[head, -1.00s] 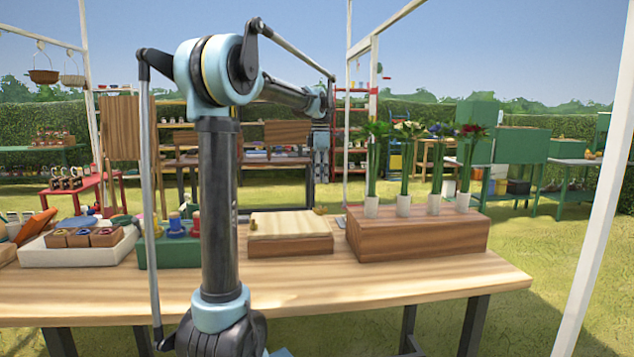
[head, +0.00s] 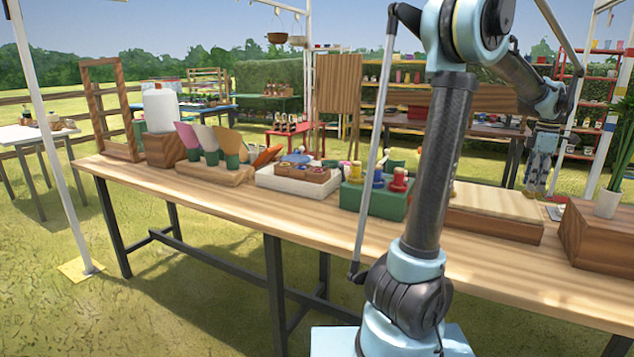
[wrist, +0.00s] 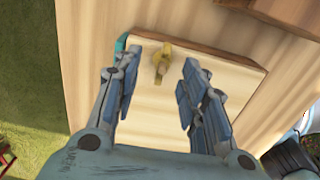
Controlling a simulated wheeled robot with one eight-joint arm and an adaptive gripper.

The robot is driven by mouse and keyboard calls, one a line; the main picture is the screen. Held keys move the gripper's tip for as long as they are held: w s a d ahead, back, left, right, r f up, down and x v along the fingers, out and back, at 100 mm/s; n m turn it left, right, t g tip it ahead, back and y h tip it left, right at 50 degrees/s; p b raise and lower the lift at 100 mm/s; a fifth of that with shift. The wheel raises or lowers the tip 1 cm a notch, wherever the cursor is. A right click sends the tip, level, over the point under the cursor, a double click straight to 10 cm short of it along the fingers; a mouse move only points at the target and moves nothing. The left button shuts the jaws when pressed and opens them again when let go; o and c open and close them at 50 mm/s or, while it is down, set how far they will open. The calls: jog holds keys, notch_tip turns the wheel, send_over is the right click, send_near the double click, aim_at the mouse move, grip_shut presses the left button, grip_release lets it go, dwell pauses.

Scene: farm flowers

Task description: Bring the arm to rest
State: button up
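My arm is bent above the wooden workbench (head: 240,200), and my gripper (head: 535,190) hangs down over the pale wooden block (head: 490,203). In the wrist view my gripper (wrist: 162,60) is open, with its two blue-grey fingers well apart. A small brass-coloured thing (wrist: 160,62) lies on the block and shows between the fingers. I see nothing held. How high the fingertips are above the block is hard to tell.
A green holder (head: 375,203) with coloured spools and a white tray (head: 297,186) stand left of the block. A brown wooden box (head: 600,240) with a potted stem is at the right. The bench's front strip is clear.

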jog(key=shift+f, duration=1.4)
jog(key=shift+r, duration=0.1)
notch_tip(320, 180, up, 12)
jog(key=f, duration=0.1)
notch_tip(320, 180, down, 11)
jog(key=shift+f, duration=0.2)
jog(key=m, duration=0.6)
jog(key=shift+r+m, duration=0.15)
jog(key=shift+m, duration=0.15)
jog(key=m, duration=0.5)
jog(key=shift+m, duration=0.4)
